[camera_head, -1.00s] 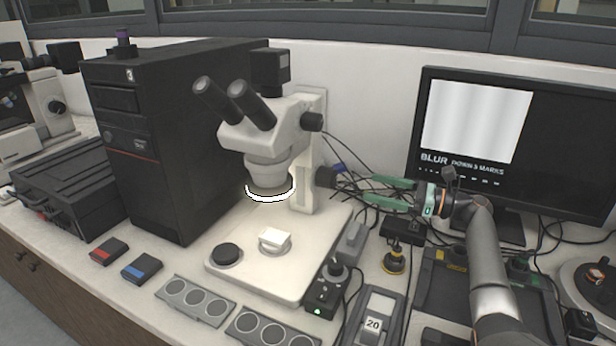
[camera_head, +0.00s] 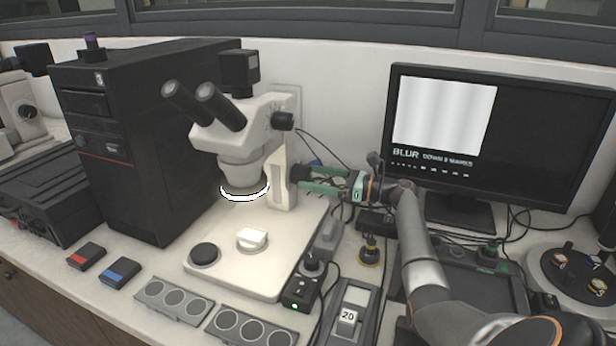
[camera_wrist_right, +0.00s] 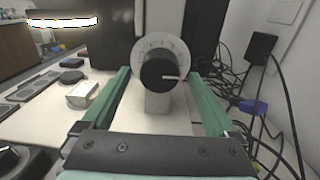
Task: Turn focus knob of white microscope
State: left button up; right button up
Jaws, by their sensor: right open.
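The white microscope (camera_head: 237,138) stands at the middle of the bench, its column (camera_head: 283,160) at its right rear. The black focus knob (camera_head: 299,172) sticks out from the right side of the column. In the right wrist view the knob (camera_wrist_right: 160,73) faces me, with a white line pointing right and a pale marked dial (camera_wrist_right: 160,46) behind it. My right gripper (camera_head: 307,180) is open, its green fingers reaching in from the right. In the wrist view the fingers lie on either side of the knob, with gaps. My left gripper is not in view.
Cables hang behind the fingers. A grey box (camera_head: 326,238) and a yellow-based black knob (camera_head: 370,252) stand below. A PC tower (camera_head: 150,130) is at left.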

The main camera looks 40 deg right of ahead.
jog(key=shift+x, duration=1)
jog(key=c, duration=1.4)
